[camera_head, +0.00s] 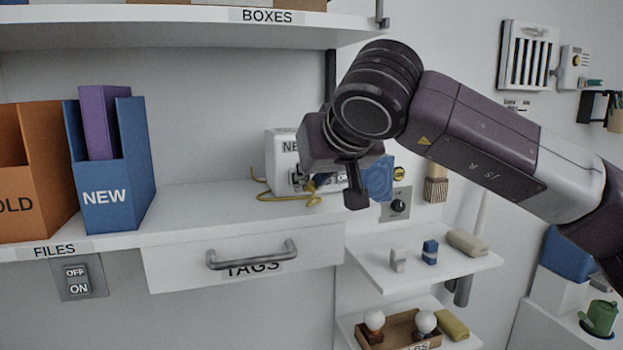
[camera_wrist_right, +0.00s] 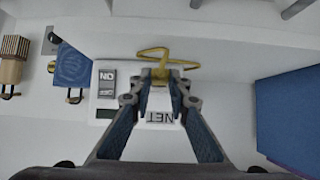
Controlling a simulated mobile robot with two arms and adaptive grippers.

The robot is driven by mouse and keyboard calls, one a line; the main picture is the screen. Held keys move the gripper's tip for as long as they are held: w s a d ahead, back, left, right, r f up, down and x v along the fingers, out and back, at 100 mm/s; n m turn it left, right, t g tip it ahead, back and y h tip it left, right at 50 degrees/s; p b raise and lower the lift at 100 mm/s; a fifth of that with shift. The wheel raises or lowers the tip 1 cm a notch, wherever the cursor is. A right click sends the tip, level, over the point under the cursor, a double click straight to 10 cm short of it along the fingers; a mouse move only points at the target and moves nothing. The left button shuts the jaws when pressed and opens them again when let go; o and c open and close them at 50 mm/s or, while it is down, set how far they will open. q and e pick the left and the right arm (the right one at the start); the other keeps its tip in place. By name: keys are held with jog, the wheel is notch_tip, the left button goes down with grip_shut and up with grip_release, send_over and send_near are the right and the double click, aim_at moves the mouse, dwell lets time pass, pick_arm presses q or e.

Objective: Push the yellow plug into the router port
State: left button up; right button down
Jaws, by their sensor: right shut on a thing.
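The white router (camera_head: 281,150), lettered NET in the wrist view (camera_wrist_right: 160,117), stands on the shelf's right end. My right arm and wrist partly cover it in the head view. My right gripper (camera_head: 304,183) is low in front of the router. In the wrist view the right gripper (camera_wrist_right: 160,90) is shut on the yellow plug (camera_wrist_right: 160,74), with a yellow cable (camera_head: 262,192) bending away from it. The port is hidden, so I cannot tell whether the plug touches it. My left gripper is not in view.
A blue NEW file box (camera_head: 135,150) and an orange OLD one (camera_head: 45,150) stand left on the shelf (camera_head: 200,205). A blue card (camera_head: 378,178) hangs right of the router. The TAGS drawer handle (camera_head: 252,258) juts out below. Free shelf lies between NEW and the router.

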jog(key=shift+w+a+p, duration=0.2)
jog(key=shift+w+p, duration=0.2)
jog(key=shift+w, duration=0.2)
jog(key=c, duration=1.7)
grip_release()
jog(key=shift+c, duration=0.2)
jog(key=shift+s, duration=0.1)
jog(key=v, duration=1.2)
